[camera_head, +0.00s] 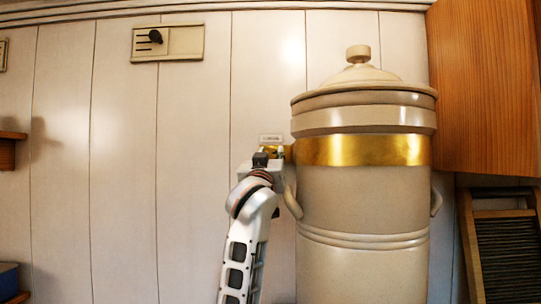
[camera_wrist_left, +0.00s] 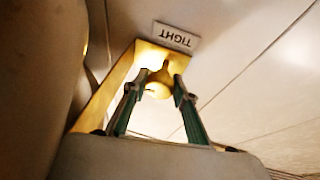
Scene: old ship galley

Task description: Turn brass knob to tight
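The brass knob (camera_wrist_left: 158,86) is in the left wrist view, on a brass plate (camera_wrist_left: 103,100) fixed to the pale wall. A small sign reading TIGHT (camera_wrist_left: 175,36) is beside the plate's end and appears upside down in this view. In the head view my left gripper (camera_head: 268,155) is at the wall just left of the big urn, below the small sign (camera_head: 271,138). It hides most of the knob there. My right gripper is not in view.
A large cream urn (camera_head: 362,215) with a gold band and side handles stands close to the right of my left gripper. A wooden cabinet (camera_head: 487,85) hangs at the right. A plate with a dark knob (camera_head: 166,43) is high on the wall.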

